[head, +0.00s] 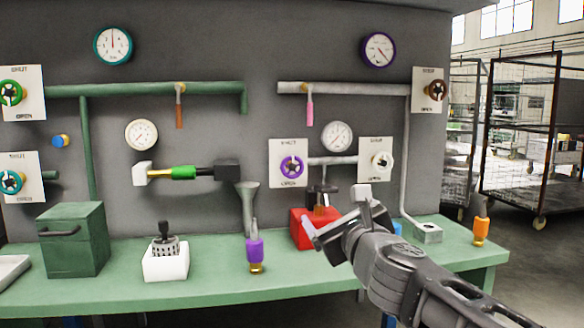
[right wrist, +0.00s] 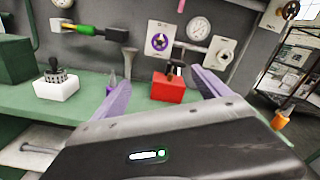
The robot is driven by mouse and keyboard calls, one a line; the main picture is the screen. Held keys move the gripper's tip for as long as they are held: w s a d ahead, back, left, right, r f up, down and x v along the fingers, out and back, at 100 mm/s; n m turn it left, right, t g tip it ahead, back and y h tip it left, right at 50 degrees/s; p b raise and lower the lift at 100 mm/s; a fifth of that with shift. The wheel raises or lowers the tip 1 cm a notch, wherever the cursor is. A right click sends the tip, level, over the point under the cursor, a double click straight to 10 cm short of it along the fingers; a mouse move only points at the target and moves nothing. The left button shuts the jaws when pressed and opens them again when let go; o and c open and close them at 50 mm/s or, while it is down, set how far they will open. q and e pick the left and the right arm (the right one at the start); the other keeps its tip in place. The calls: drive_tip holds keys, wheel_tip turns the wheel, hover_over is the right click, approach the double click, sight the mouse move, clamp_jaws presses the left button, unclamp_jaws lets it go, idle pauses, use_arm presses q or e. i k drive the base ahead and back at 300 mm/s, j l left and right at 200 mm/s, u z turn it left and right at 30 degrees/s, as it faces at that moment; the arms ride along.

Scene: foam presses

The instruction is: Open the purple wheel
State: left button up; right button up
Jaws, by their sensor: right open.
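The purple wheel (head: 291,166) is a small handwheel on a white plate marked OPEN, fixed to the grey wall right of centre. It also shows in the right wrist view (right wrist: 159,42), above the red box. My right gripper (head: 336,207) is open and empty, in front of the bench and below and to the right of the wheel in the head view. In the right wrist view its two purple-tinted fingers (right wrist: 162,88) stand wide apart, with the wheel beyond them and well clear of them. My left gripper is not in view.
A red box (head: 303,229) stands on the green bench (head: 330,262) below the wheel. A white wheel (head: 381,162) is right of it. A purple-bodied bottle (head: 255,252), a funnel (head: 248,205) and a white block (head: 165,264) stand left. Pipes and gauges line the wall.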

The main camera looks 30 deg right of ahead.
sight(292, 167)
drive_tip(key=i+l, duration=0.25)
drive_tip(key=i, duration=0.2)
drive_tip(key=i+l, duration=0.25)
drive_tip(key=i, duration=0.2)
